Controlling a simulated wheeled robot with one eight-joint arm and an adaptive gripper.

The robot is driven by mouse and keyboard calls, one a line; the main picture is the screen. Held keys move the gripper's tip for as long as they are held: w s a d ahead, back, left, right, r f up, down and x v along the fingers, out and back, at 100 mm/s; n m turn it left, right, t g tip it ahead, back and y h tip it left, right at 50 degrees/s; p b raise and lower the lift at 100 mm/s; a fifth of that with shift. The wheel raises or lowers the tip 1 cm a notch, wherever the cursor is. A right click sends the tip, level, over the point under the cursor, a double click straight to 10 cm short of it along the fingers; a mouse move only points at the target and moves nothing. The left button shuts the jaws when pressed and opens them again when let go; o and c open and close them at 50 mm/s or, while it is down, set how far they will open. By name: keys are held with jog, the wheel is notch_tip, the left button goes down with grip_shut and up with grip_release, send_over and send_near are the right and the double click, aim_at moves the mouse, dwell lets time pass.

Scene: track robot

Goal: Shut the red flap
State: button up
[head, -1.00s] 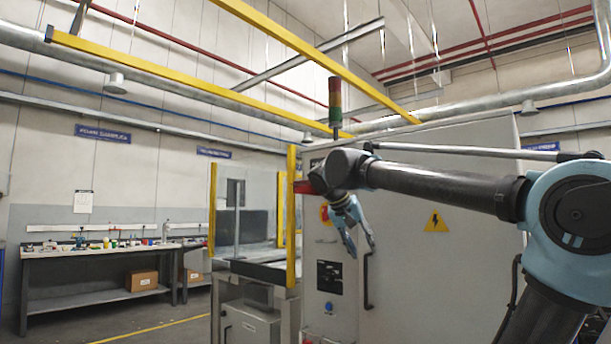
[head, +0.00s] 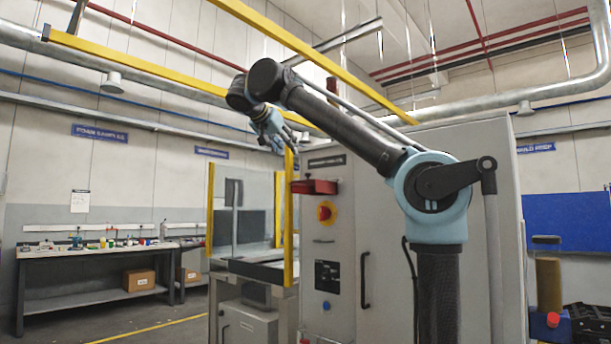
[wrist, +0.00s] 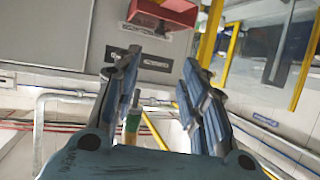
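The red flap (head: 314,187) is on the front of the grey cabinet, near its upper left, and juts out above a red and yellow rotary switch (head: 326,212). In the wrist view the red flap (wrist: 165,11) is at the top edge, beyond my fingertips and partly cut off by the frame. My gripper (head: 284,144) is in the air above and left of the flap in the head view. In the wrist view my gripper (wrist: 160,58) has its two blue fingers spread apart with nothing between them. It does not touch the flap.
The grey cabinet (head: 430,160) has a black vertical handle (head: 365,280). Yellow posts (head: 289,215) and clear panels stand left of it. A signal tower (wrist: 133,117) shows between my fingers in the wrist view. A workbench (head: 95,255) stands far left.

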jog(key=x, duration=1.6)
jog(key=shift+w+f, duration=0.2)
jog(key=shift+f, duration=0.1)
jog(key=shift+c, duration=0.5)
grip_shut()
